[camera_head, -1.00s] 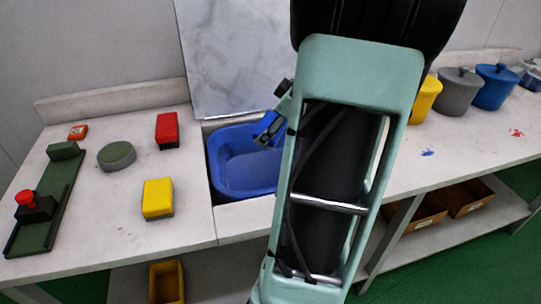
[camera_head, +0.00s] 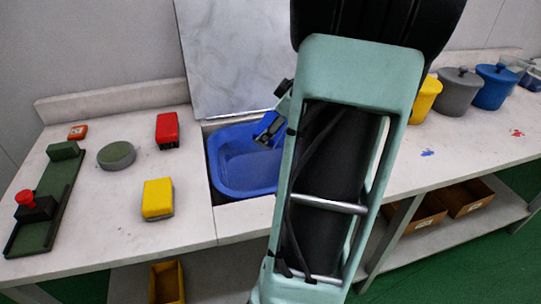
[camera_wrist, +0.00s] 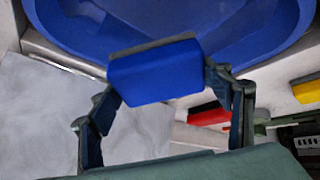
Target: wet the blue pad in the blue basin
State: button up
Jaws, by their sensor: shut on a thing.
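The blue basin (camera_head: 225,185) is sunk into the bench in the middle of the head view; its right part is hidden behind my arm. Its inner wall fills the top of the wrist view (camera_wrist: 70,35). The blue pad (camera_wrist: 158,73), a block with a dark grey layer along its upper edge in the picture, is held in my gripper (camera_wrist: 165,88) in the wrist view. The fingers are shut on its two sides. In the head view my gripper (camera_head: 268,130) shows partly at the basin's upper right. Whether the pad touches water or the basin, I cannot tell.
A red pad (camera_head: 167,130), a yellow pad (camera_head: 158,198) and a round grey-green disc (camera_head: 117,155) lie left of the basin. A marbled panel (camera_head: 237,60) stands behind it. Yellow (camera_head: 424,100), grey (camera_head: 458,92) and blue (camera_head: 494,87) lidded pots stand at the right.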

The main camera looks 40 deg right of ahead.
aim_at(265, 119)
jog(key=shift+r+p, duration=0.65)
jog(key=shift+r, duration=1.4)
jog(key=shift+f+b, duration=1.4)
jog(key=shift+f, duration=2.75)
